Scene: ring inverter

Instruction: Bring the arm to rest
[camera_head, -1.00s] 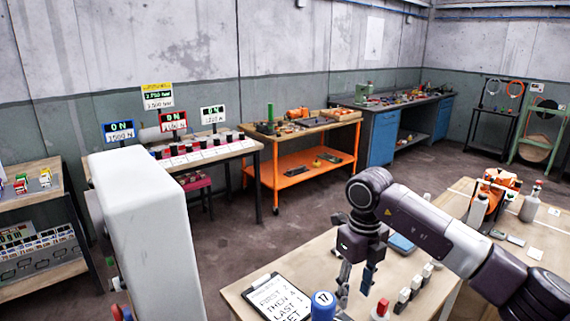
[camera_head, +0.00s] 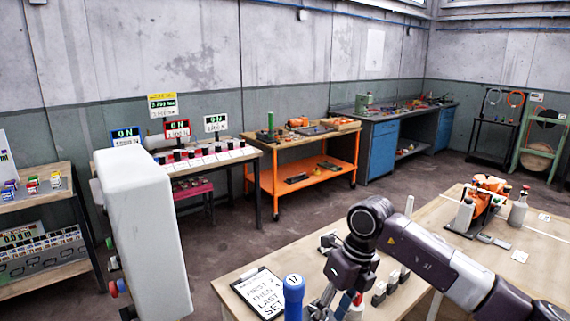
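My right arm comes in from the right and bends down over the near workbench (camera_head: 240,271). Its gripper (camera_head: 334,304) points down at the bench's front, close to the bottom edge of the picture. The fingers look dark grey and partly overlap small objects behind them, so I cannot tell how far apart they are. A blue cylinder marked 17 (camera_head: 293,297) stands just left of the gripper, apart from it. My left gripper is not in view.
A clipboard (camera_head: 263,293) lies left of the blue cylinder. Small grey-and-white blocks (camera_head: 379,292) stand right of the gripper. Orange equipment (camera_head: 488,190) and a bottle (camera_head: 518,209) stand farther right. An orange cart (camera_head: 297,172) and open floor lie beyond the bench.

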